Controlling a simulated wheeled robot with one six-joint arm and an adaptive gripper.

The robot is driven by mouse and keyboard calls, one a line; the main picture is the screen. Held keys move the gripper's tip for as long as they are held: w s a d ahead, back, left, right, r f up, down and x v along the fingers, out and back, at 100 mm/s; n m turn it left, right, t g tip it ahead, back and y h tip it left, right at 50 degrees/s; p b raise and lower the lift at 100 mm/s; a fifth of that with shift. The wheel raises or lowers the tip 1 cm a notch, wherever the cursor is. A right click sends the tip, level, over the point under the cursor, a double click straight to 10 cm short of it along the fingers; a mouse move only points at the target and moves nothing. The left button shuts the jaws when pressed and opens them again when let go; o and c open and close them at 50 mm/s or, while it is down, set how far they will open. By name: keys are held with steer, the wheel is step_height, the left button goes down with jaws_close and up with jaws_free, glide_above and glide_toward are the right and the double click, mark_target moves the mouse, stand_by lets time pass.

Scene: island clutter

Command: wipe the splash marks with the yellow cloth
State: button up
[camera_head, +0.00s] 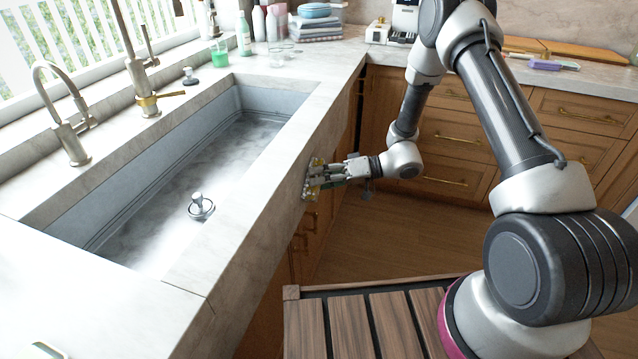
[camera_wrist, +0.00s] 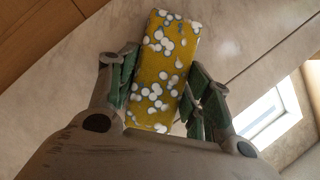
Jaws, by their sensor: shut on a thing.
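The yellow cloth (camera_wrist: 160,75), a folded pad with white and grey-blue dots, sits between the green-lined fingers of my gripper (camera_wrist: 163,88) in the wrist view. The gripper is shut on it. In the head view my gripper (camera_head: 313,179) is at the pale marble front face (camera_head: 277,205) of the sink counter, below its top edge. Only small yellowish bits show there. The cloth's far side faces the marble; I cannot tell whether it touches. I cannot make out any splash marks; the spot behind the cloth is hidden.
The long sink basin (camera_head: 190,180) holds a metal drain piece (camera_head: 200,207). Taps (camera_head: 70,140) stand along the window side. Bottles (camera_head: 258,24) and folded cloths (camera_head: 315,28) stand at the back. Wooden drawers (camera_head: 455,135) lie behind my arm. Floor (camera_head: 385,235) is clear between.

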steer(key=shift+w+d, duration=1.8)
steer(key=shift+w, duration=2.7)
steer(key=s+a, duration=0.2)
steer(key=s, duration=0.5)
steer(key=shift+a, duration=0.35)
steer(key=shift+s+a, duration=0.4)
steer(key=shift+s, duration=0.5)
steer(key=shift+s+a, duration=0.4)
steer(key=shift+s, duration=0.45)
steer(key=s+d, duration=0.2)
steer(key=d, duration=0.3)
steer(key=shift+d, duration=0.3)
steer(key=shift+s, duration=0.1)
steer(key=shift+s+d, duration=0.3)
steer(key=shift+d, duration=0.4)
steer(key=shift+s+d, duration=0.25)
steer(key=shift+d, duration=0.4)
